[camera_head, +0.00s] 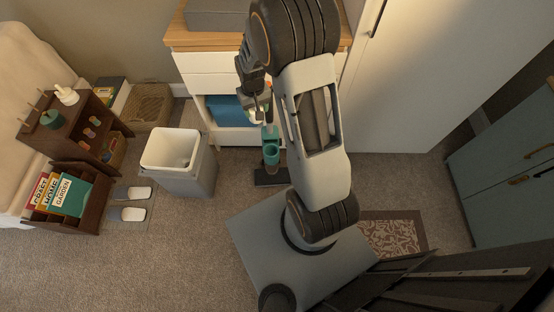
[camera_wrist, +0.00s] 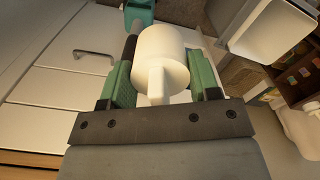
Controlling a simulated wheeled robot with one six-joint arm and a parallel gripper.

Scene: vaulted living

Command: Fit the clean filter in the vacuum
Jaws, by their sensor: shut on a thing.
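The filter (camera_wrist: 159,55) is a white cylinder with a narrow tab pointing toward my wrist. My gripper (camera_wrist: 160,85) is shut on it, with one green finger pad on each side of it. In the head view my gripper (camera_head: 258,98) hangs in front of the cabinet, above the vacuum; the filter is small and partly hidden there. The vacuum (camera_head: 271,153) stands upright on the carpet, with a teal cup-like body and a dark floor head. Its teal part also shows at the top of the wrist view (camera_wrist: 140,13), beyond the filter and apart from it.
A grey-white bin (camera_head: 184,180) stands left of the vacuum. A white cabinet with a wooden top (camera_head: 184,36) is behind it, with a blue thing in its open shelf. Slippers (camera_head: 129,214) and a wooden rack of books (camera_head: 67,195) are at the left.

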